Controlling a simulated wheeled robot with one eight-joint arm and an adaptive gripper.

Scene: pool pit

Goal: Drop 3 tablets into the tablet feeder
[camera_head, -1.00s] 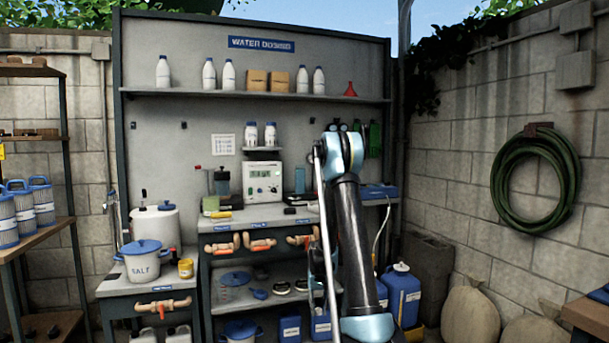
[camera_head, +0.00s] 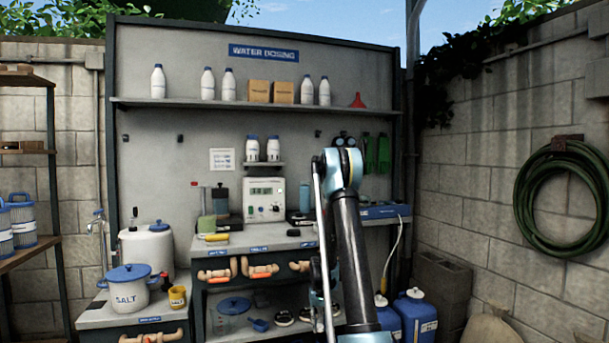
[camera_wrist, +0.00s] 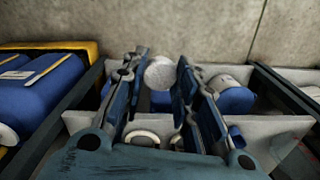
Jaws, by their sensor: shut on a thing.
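My gripper (camera_wrist: 160,68) shows in the wrist view with its blue-grey fingers on either side of a round, pale tablet (camera_wrist: 160,73). It holds the tablet at the fingertips. Below and beyond it are blue containers, seen from above, and they look apart from it. I cannot tell which thing is the tablet feeder.
The dosing bench (camera_head: 270,241) carries a white control box (camera_head: 264,199). A salt pot (camera_head: 129,287) stands at the left beside a yellow tub (camera_head: 177,297). Blue canisters (camera_head: 415,315) stand at the lower right. A coiled hose (camera_head: 560,198) hangs on the right wall.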

